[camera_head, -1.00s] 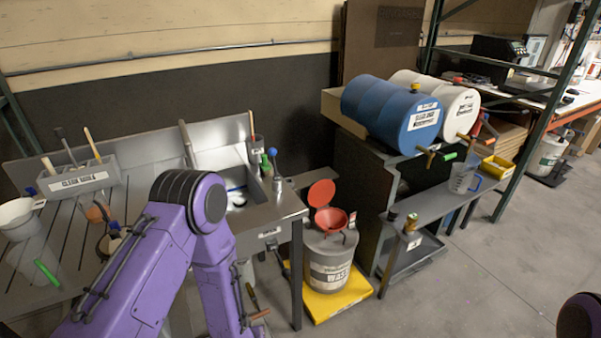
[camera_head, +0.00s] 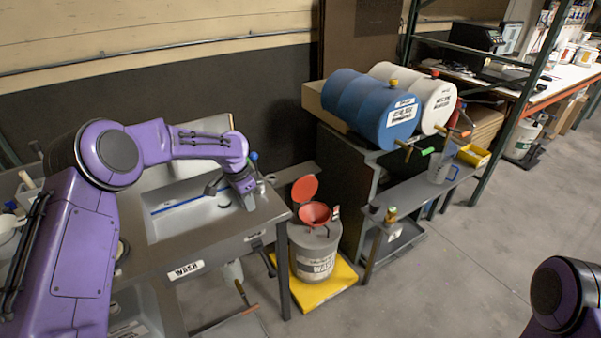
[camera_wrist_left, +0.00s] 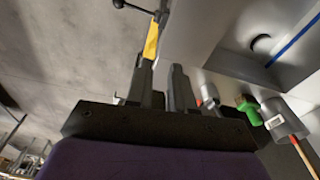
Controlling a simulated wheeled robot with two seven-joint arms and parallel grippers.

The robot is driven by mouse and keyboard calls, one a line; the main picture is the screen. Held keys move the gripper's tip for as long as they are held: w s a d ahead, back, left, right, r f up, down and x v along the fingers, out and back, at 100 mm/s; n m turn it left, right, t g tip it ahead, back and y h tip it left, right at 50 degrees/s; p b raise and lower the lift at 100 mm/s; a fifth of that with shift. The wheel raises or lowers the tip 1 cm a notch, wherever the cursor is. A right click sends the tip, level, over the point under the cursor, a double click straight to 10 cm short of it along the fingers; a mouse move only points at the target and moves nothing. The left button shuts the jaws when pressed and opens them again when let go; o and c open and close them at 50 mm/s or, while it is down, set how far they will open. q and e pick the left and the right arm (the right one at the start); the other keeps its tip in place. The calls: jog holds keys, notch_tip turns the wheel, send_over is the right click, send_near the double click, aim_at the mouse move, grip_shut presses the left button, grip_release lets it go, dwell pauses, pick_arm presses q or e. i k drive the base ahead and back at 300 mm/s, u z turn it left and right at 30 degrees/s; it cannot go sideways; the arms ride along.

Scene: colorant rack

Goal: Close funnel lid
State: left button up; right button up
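The red funnel (camera_head: 314,215) sits on top of the grey waste drum (camera_head: 316,254), right of the sink bench. Its round red lid (camera_head: 305,189) stands raised behind the bowl, so the funnel is open. My left gripper (camera_head: 249,194) is over the sink's right side, left of the funnel and apart from it. In the left wrist view, the left gripper's (camera_wrist_left: 162,75) two dark fingers have a gap between them, with nothing clearly held. The funnel cannot be made out in that view. My right gripper is out of view; only part of my right arm shows at lower right.
The drum stands on a yellow platform (camera_head: 325,290). Blue (camera_head: 360,105) and white (camera_head: 432,96) barrels lie on the rack to the right. A can (camera_head: 391,215) stands on the low shelf. A green-capped item (camera_wrist_left: 247,108) shows near the left fingers. The floor at right is clear.

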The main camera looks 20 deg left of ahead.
aim_at(304, 188)
jog(key=i, duration=1.9)
